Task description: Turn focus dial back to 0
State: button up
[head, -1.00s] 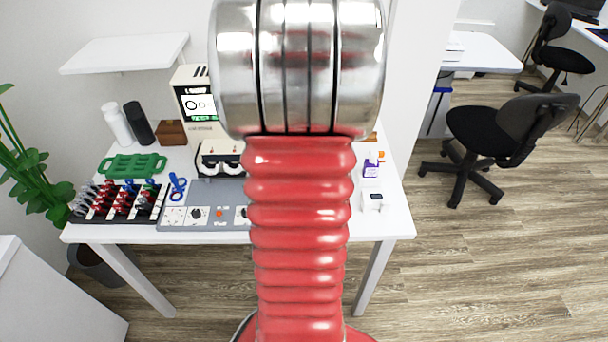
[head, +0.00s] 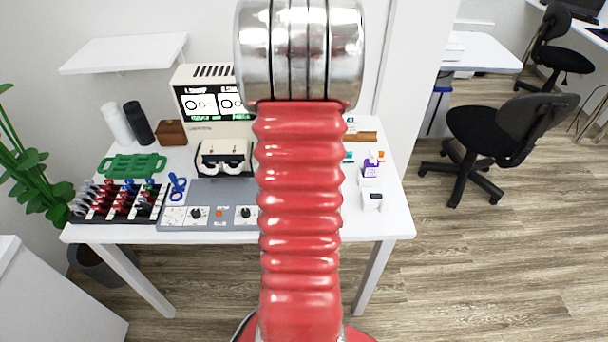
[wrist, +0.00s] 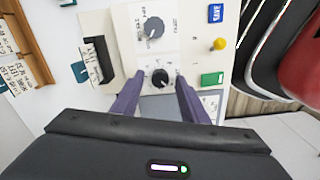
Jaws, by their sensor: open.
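In the wrist view a pale control panel (wrist: 190,38) carries two dark round dials. The nearer black dial (wrist: 160,77) has a white mark and lies between my purple fingertips. My gripper (wrist: 159,79) is open, with one finger on each side of this dial; I cannot tell whether either touches it. The farther grey dial (wrist: 152,27) stands beyond the fingertips. The lettering is too blurred to tell which is the focus dial. In the head view my arm hides the gripper and part of the desk.
A blue SAVE button (wrist: 216,13), a yellow knob (wrist: 218,44) and a green button (wrist: 212,79) sit beside the dials. A black slotted piece (wrist: 98,60) is left of them. The head view shows a monitor (head: 212,88) and a cable rack (head: 118,203) on the desk.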

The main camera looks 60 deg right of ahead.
jog(key=shift+c, duration=0.6)
grip_shut()
jog(key=shift+d, duration=0.15)
